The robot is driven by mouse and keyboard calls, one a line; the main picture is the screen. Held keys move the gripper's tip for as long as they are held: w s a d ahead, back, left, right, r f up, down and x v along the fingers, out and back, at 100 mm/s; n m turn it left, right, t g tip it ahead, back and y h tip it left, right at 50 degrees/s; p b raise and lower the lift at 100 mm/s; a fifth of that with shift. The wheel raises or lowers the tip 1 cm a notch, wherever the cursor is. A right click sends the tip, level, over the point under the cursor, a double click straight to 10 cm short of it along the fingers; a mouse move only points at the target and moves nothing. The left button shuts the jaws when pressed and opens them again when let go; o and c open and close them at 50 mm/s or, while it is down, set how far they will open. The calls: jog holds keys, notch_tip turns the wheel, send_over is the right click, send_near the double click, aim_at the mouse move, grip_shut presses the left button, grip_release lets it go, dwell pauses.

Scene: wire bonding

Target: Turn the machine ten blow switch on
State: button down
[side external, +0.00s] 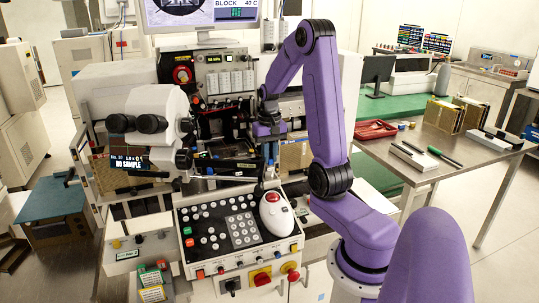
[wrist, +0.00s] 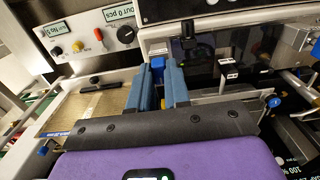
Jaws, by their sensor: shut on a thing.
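My gripper (wrist: 157,72) shows in the wrist view with its two blue fingers pointing up the picture, close together. A small blue part (wrist: 158,62) with a pale face shows between the fingertips, and the fingers are shut on it. I cannot tell whether this part is the blow switch, and no readable label marks that switch. In the side external view my gripper is at the middle of the bonding machine (side external: 215,85), and its fingertips are hard to make out there.
A black post (wrist: 189,45) stands right of the fingers. The side external view shows a microscope (side external: 150,125), a keypad console (side external: 240,228) and a steel table (side external: 440,145).

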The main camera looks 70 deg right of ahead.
jog(key=shift+r, duration=0.1)
dwell(0.3)
jog(key=c, duration=1.1)
grip_release()
notch_tip(320, 180, up, 17)
jog(key=shift+r, duration=0.2)
